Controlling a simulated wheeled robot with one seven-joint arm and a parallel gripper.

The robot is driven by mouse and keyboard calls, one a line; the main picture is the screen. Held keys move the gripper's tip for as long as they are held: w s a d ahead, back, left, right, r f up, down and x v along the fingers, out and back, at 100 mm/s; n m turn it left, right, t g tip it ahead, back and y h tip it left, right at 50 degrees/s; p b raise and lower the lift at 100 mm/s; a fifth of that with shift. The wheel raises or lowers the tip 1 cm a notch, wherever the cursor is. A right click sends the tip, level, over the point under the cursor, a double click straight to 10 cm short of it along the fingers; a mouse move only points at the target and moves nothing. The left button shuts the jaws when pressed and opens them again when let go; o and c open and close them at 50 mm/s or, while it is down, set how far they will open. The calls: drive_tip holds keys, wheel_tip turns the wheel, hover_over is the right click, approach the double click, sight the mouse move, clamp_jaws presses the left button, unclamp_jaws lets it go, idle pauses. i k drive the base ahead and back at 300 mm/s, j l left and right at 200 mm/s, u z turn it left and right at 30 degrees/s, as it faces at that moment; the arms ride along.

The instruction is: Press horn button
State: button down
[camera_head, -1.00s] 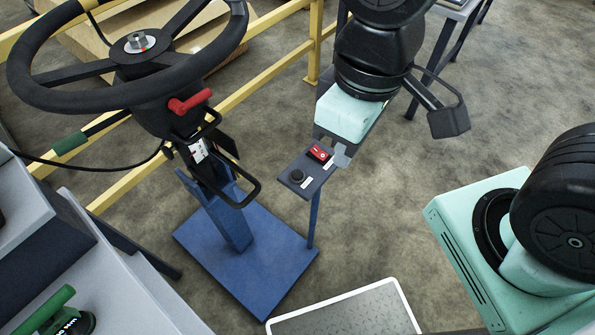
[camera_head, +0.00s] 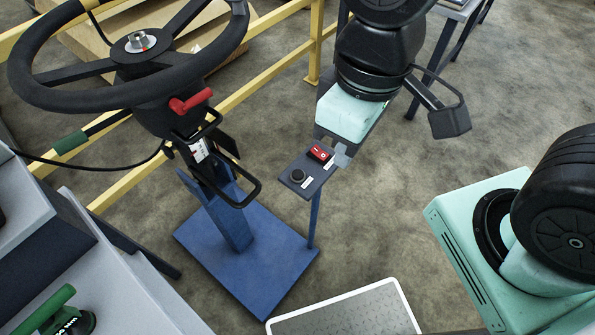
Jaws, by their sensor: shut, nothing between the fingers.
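A small dark switch panel (camera_head: 307,170) sits on a thin blue post. It carries a round black button (camera_head: 297,175) with a white label beside it, and a red rocker switch (camera_head: 319,153) nearer my gripper. The label text is too small to read, so I take the round black button as the horn button. My gripper (camera_head: 341,155) comes down from the top, with a mint-coloured body and grey fingertips. The fingertips are shut and empty, just right of the red rocker switch. I cannot tell whether they touch the panel edge. The round button is uncovered.
A black steering wheel (camera_head: 130,60) with a red lever (camera_head: 190,101) stands left of the panel on a blue base plate (camera_head: 245,262). A yellow rail (camera_head: 265,92) runs behind. Grey floor is free to the right of the panel.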

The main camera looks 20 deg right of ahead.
sight(298, 174)
drive_tip(key=k+j+z, duration=0.1)
drive_tip(key=k, duration=0.45)
drive_tip(key=k+j, duration=0.25)
drive_tip(key=j, duration=0.15)
drive_tip(key=k+j+z, duration=0.15)
drive_tip(key=j, duration=0.25)
drive_tip(key=i+j, duration=0.1)
drive_tip(key=j, duration=0.4)
drive_tip(key=i+j+z, duration=0.1)
drive_tip(key=j, duration=0.35)
